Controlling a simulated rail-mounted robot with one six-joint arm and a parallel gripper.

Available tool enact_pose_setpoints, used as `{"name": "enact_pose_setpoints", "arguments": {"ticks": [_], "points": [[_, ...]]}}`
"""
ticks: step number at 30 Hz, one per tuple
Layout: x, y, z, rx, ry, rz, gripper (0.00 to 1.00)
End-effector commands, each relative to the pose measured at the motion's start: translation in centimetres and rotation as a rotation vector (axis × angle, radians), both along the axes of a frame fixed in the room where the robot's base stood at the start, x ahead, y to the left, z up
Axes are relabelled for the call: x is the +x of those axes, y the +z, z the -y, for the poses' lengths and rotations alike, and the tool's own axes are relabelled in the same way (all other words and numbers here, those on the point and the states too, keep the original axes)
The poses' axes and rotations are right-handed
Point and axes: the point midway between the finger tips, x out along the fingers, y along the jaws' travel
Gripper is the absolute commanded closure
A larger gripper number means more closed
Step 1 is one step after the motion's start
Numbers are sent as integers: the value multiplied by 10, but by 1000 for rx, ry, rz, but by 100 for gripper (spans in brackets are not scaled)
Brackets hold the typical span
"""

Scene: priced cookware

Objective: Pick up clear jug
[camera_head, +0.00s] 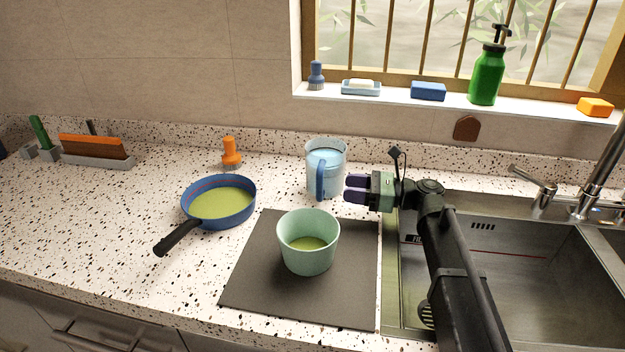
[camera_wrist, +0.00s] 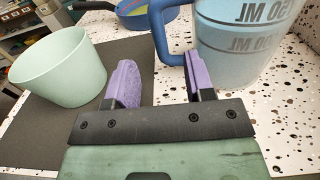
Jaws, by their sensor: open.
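The clear jug (camera_head: 328,163) stands upright on the speckled counter behind the dark mat, with a bluish tint and a blue handle towards the front. In the wrist view the jug (camera_wrist: 240,45) is at the upper right, with "50 ML" marks reading mirrored. Its blue handle (camera_wrist: 160,32) reaches in near the space beyond my fingertips. My gripper (camera_head: 356,188) is open, just right of the jug in the head view. Its two purple fingers (camera_wrist: 158,78) point towards the handle, with nothing clearly held between them. I cannot tell whether a finger touches the handle.
A pale green pot (camera_head: 308,243) stands on the dark mat (camera_head: 262,276). The sink (camera_head: 500,262) is right of the mat. The sill holds a green bottle (camera_head: 487,75).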

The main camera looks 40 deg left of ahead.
Motion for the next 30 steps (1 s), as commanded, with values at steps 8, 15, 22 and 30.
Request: {"name": "enact_pose_setpoints", "arguments": {"ticks": [8, 15, 22, 30], "points": [[-15, 0, -27, 0, 1, 2, 51], [-32, 0, -59, -1, 2, 3, 51], [-39, 0, -72, -1, -1, 3, 51], [-39, 0, -71, -1, 0, 3, 82]]}}
